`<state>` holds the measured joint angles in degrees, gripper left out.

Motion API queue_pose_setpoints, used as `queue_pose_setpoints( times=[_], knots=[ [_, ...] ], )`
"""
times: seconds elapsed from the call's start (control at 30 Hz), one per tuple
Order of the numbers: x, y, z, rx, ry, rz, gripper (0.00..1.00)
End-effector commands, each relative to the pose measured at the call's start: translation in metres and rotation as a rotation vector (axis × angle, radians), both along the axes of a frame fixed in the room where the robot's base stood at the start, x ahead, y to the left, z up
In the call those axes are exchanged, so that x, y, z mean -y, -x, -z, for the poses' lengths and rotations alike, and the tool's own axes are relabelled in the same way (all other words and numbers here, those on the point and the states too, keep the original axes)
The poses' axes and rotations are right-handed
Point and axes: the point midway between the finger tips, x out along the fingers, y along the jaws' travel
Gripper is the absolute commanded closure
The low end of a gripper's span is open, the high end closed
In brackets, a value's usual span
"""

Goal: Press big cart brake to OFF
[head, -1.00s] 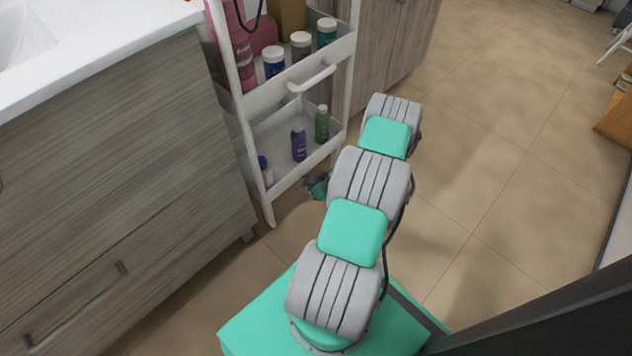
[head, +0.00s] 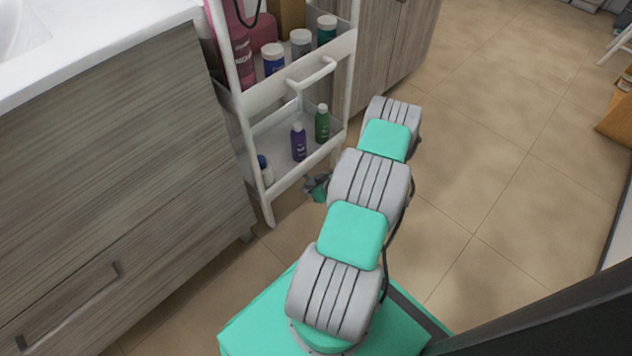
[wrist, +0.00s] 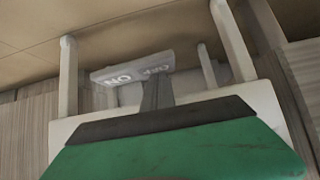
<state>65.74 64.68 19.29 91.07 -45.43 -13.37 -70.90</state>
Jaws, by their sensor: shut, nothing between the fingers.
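The white cart (head: 262,98) stands beside the wooden cabinet in the head view. Its brake pedal (wrist: 112,74) is a light grey bar in the wrist view, with white lettering that appears upside down. One label looks like ON; the other is hard to read. My gripper (wrist: 157,92) is shut and empty, with its dark fingers reaching to the pedal's middle. Its tips overlap the pedal in view; I cannot tell whether they touch. In the head view my gripper (head: 318,187) is low by the cart's bottom shelf, partly hidden by my arm. The pedal is not visible there.
Bottles stand on the cart, including a purple bottle (head: 299,143) and a green bottle (head: 322,124). A wooden cabinet (head: 110,160) flanks the cart on the left. White cart posts (wrist: 68,75) stand around the pedal. Open tiled floor (head: 480,150) lies to the right.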

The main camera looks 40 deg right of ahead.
Motion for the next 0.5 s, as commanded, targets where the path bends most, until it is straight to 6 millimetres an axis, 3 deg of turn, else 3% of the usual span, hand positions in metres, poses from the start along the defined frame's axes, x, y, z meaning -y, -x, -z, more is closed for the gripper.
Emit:
queue_pose_setpoints(
  times=[0.17,0.5],
  knots=[
    [0.0,0.0,-0.004,0.0,0.001,-0.001,1.0],
    [0.0,0.0,-0.038,0.001,0.001,-0.001,1.0]
  ],
)
